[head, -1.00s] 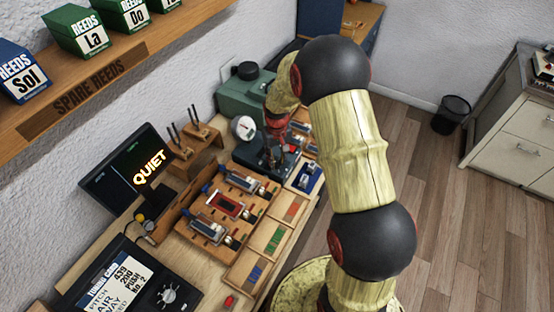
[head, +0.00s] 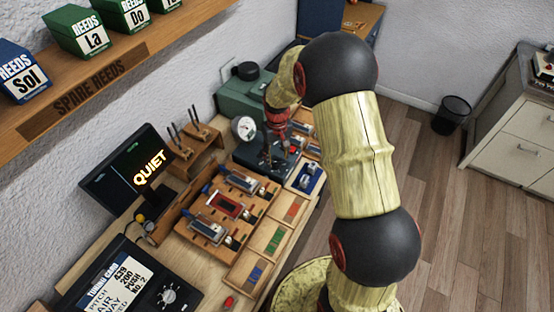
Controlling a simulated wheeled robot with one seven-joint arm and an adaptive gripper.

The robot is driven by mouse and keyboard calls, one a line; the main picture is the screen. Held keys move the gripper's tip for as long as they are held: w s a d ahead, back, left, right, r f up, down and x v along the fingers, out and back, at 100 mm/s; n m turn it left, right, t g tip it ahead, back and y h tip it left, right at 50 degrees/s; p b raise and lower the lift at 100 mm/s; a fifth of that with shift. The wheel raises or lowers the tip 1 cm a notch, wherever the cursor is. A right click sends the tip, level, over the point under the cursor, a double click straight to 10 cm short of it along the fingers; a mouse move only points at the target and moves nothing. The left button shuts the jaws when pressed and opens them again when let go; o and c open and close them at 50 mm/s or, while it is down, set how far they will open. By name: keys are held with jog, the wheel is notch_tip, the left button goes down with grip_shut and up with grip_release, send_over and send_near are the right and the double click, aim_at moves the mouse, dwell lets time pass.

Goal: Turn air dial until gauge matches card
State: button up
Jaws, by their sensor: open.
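A green machine (head: 240,93) with a black knob (head: 247,70) on top stands at the back of the bench. A round white gauge (head: 243,128) faces me beside it; its needle is too small to read. My gripper (head: 279,138) is open, pointing down over a dark blue-grey device (head: 262,158) right of the gauge. My gripper partly covers this device, and I cannot tell whether it touches it. I cannot tell which knob is the air dial.
A screen (head: 130,170) reads QUIET. A wooden rack (head: 215,215) of reed pieces and trays of coloured strips (head: 270,238) fill the bench. A shelf (head: 120,60) with reed boxes overhangs the left. Open floor lies to the right, with a black bin (head: 450,115).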

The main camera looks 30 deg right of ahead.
aim_at(277, 161)
notch_tip(277, 161, up, 10)
jog(key=shift+f, duration=0.2)
dwell(0.5)
jog(key=s+a+r+t+b, duration=0.2)
jog(key=s+r, duration=0.3)
jog(key=s, duration=0.3)
jog(key=s+a+r+t+b, duration=0.1)
jog(key=s+a+r, duration=0.3)
jog(key=s, duration=0.5)
jog(key=s+a+r+n+t+b, duration=0.1)
jog(key=s+a+r+t+b, duration=0.1)
jog(key=s+a+r, duration=0.3)
jog(key=shift+s+r+t+b, duration=0.3)
jog(key=shift+s+b, duration=0.15)
jog(key=shift+s, duration=1.8)
dwell(1.5)
